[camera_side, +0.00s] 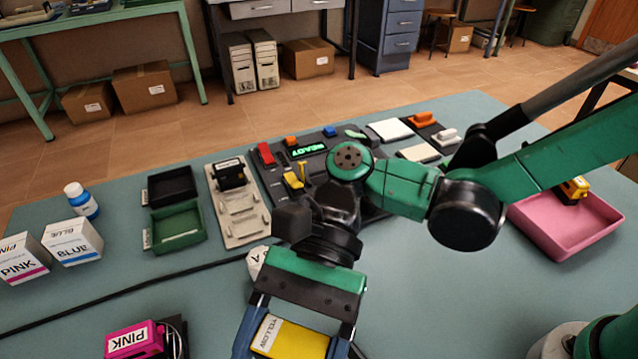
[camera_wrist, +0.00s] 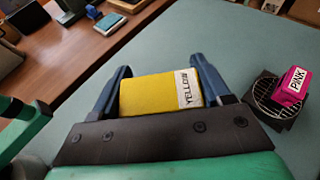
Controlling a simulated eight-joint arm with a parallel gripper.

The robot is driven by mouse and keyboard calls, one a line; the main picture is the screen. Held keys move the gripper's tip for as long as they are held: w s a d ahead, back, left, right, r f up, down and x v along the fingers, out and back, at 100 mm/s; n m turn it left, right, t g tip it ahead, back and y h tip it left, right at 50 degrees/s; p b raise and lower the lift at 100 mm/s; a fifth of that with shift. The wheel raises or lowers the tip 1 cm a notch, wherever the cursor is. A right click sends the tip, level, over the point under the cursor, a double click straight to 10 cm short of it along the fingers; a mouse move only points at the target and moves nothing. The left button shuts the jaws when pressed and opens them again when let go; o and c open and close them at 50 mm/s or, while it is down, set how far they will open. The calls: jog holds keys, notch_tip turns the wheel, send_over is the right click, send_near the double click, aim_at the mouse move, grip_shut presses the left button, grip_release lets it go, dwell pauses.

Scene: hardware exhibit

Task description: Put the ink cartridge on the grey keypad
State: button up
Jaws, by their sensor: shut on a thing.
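My gripper (camera_side: 291,338) is shut on a yellow block labelled YELLOW, which looks like an ink cartridge (camera_side: 300,338). In the wrist view the yellow cartridge (camera_wrist: 150,95) lies between the two blue fingers of my gripper (camera_wrist: 161,90), its white label at the right. It is held near the front of the bench; its height above it is hard to judge. I cannot make out a grey keypad for certain. A dark grey panel (camera_side: 262,178) with a green READY display and several coloured parts stands behind my wrist, partly hidden by my arm.
A pale rack (camera_side: 238,213) holds a black block. Black (camera_side: 172,186) and green (camera_side: 178,228) trays, PINK (camera_side: 22,258) and BLUE (camera_side: 72,242) boxes stand left. A pink tray (camera_side: 553,236) stands right.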

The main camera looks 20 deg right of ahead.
jog(key=shift+f, duration=3.3)
jog(key=shift+f, duration=0.15)
jog(key=o, duration=1.2)
jog(key=shift+o, duration=0.2)
